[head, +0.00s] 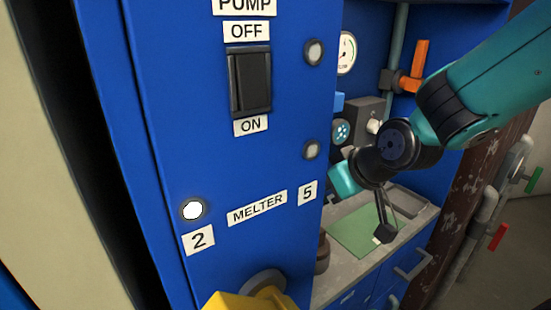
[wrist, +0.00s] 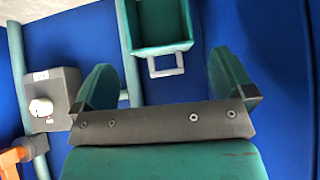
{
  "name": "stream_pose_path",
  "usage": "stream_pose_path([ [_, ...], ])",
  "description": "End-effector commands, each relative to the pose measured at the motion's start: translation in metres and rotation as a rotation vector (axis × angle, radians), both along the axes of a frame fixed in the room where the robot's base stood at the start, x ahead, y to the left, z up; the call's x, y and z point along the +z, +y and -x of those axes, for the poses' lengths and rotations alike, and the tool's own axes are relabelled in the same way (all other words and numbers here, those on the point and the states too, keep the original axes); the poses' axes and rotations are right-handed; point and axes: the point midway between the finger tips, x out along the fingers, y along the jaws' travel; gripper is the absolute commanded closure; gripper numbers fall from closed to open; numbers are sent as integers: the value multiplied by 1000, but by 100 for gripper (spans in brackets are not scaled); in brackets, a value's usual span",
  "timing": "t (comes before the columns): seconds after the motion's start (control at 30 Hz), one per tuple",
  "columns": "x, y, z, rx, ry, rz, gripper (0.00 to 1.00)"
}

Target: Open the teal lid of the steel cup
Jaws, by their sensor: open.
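My gripper (wrist: 162,65) is open in the wrist view, its two teal fingers wide apart with nothing between them. A teal open-topped box shape (wrist: 158,30) with a pale grey loop handle (wrist: 166,65) lies beyond the fingers, at the top middle. I cannot tell whether this teal piece is the lid. I cannot make out a steel cup for certain in either view. In the head view my arm reaches into the blue recess at the right, and the cabinet front hides part of the recess.
The blue cabinet front (head: 130,90) with a black pump switch (head: 250,82) fills the left. A green mat (head: 362,232) lies on the grey counter (head: 412,208). An orange valve handle (head: 420,58) and a pressure gauge (head: 347,53) are behind. A grey box (wrist: 62,92) stands left.

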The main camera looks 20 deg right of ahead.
Motion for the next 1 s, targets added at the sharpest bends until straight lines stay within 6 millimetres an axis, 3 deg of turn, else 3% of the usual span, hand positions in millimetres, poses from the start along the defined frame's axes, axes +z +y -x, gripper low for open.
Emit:
stream_pose_path([
  [0.13, 13, -4, -12, -33, -77, -2, 0],
  [0.47, 19, 4, -35, -34, -77, -3, 0],
  [0.8, 13, 28, -108, -33, -81, -2, 0],
  [1.0, 8, 35, -129, -35, -80, -3, 0],
])
